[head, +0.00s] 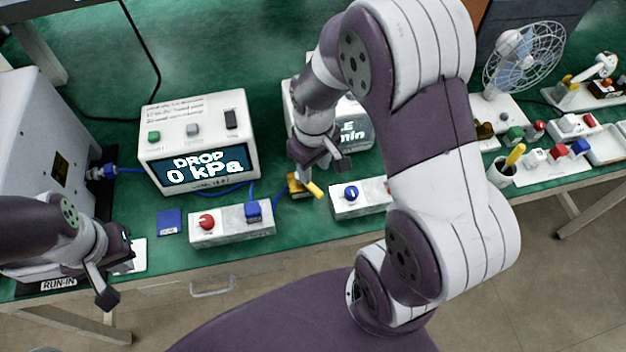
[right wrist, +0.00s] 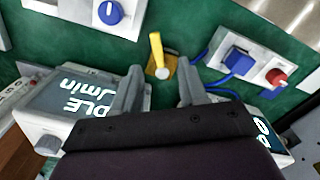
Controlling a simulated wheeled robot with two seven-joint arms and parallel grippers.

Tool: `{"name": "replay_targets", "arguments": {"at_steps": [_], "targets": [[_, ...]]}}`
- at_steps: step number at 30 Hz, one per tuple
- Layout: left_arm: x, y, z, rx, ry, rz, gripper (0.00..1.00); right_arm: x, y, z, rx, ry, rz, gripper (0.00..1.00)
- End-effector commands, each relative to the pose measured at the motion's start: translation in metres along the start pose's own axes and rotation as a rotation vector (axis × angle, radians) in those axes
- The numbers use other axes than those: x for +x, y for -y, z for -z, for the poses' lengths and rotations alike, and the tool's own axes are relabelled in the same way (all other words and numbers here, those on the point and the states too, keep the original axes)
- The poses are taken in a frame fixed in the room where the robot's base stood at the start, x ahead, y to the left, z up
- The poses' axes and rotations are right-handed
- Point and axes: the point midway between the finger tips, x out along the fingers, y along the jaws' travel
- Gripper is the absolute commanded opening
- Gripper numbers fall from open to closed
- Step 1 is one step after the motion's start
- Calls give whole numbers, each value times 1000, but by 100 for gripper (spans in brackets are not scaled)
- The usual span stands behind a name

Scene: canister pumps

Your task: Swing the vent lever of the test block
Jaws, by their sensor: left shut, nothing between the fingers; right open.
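The vent lever (head: 313,190) is a short yellow handle on a small brass-coloured test block (head: 296,186) on the green bench. In the right wrist view the lever (right wrist: 156,46) points toward the top of the picture from the brass block (right wrist: 161,70). My right gripper (head: 318,160) is open and empty above the block; in its wrist view the fingers (right wrist: 160,80) stand on either side of it, apart from the lever. My left gripper (head: 116,282) is shut and empty at the bench's front left.
A gauge box (head: 200,140) reads "DROP 0 kPa". A white panel (head: 232,232) carries a red knob and blue block; another panel (head: 345,208) has a blue knob. A second display box (head: 358,135) is partly hidden by my right arm. A blue pad (head: 169,222) lies nearby; blue hoses run close by.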

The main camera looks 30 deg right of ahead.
Motion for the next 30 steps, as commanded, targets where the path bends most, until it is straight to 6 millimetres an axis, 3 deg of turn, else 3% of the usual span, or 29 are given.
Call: {"name": "replay_targets", "arguments": {"at_steps": [3, 9, 20, 21, 24, 25, 30], "targets": [[3, 0, 0, 0, 0, 0, 0, 33, 0, -2, 1, 6, 2, 43], [5, 0, 0, 0, 0, 0, 0, 70, 0, 0, 2, 2, 1, 43], [6, 0, 0, 0, 0, 0, 0, 81, 0, 0, 2, -1, 0, 43], [6, 0, 0, 0, 0, 0, 0, 81, 0, 0, 2, -1, 0, 39], [6, 0, 0, 0, 0, 0, 0, 81, 0, 0, 2, -1, 0, 7], [6, 0, 0, 0, 0, 0, 0, 81, 0, 0, 2, -1, 0, 0], [5, 0, 0, 0, 0, 0, 0, 81, 0, 0, 2, -1, 0, 0]]}}
